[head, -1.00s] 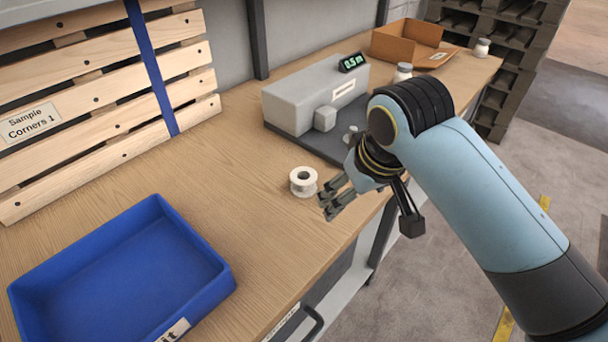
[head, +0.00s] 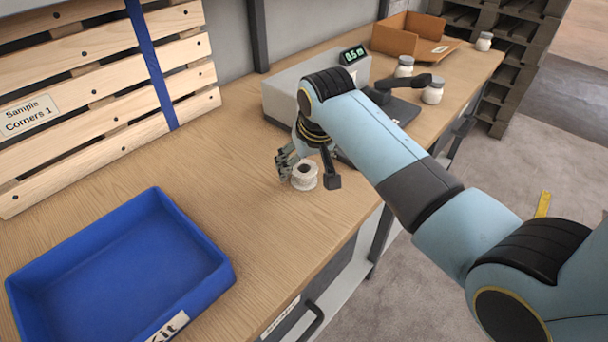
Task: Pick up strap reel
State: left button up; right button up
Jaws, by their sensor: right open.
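The strap reel (head: 305,178) is a small white spool standing upright on the wooden workbench (head: 235,190), near its front edge. My right gripper (head: 286,166) is open at the reel's upper left side, with its fingers pointing down close beside it. I cannot tell whether the fingers touch the reel. The far side of the reel is partly hidden by the gripper. My left gripper is not in view.
A blue tray (head: 222,283) sits at the bench's front left. A grey machine with a small display (head: 354,54) stands behind my right arm. A slatted wooden panel (head: 80,110) stands at left.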

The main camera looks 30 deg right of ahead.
aim_at(303, 169)
jog(key=x, duration=0.3)
jog(key=shift+w+f, duration=0.2)
jog(key=shift+f, duration=0.15)
jog(key=c, duration=1.3)
jog(key=shift+r, duration=0.15)
jog(key=shift+r, duration=0.6)
notch_tip(303, 169, up, 3)
jog(key=shift+r, duration=0.1)
jog(key=s+d+r, duration=0.1)
jog(key=s+r, duration=0.1)
jog(key=s, duration=0.1)
jog(key=s+d+r, duration=0.1)
jog(key=s+r, duration=0.1)
jog(key=s, duration=0.2)
jog(key=s+d+r+p, duration=0.1)
jog(key=s+r, duration=0.1)
jog(key=s, duration=0.2)
jog(key=shift+d+r, duration=0.25)
jog(key=shift+d, duration=0.1)
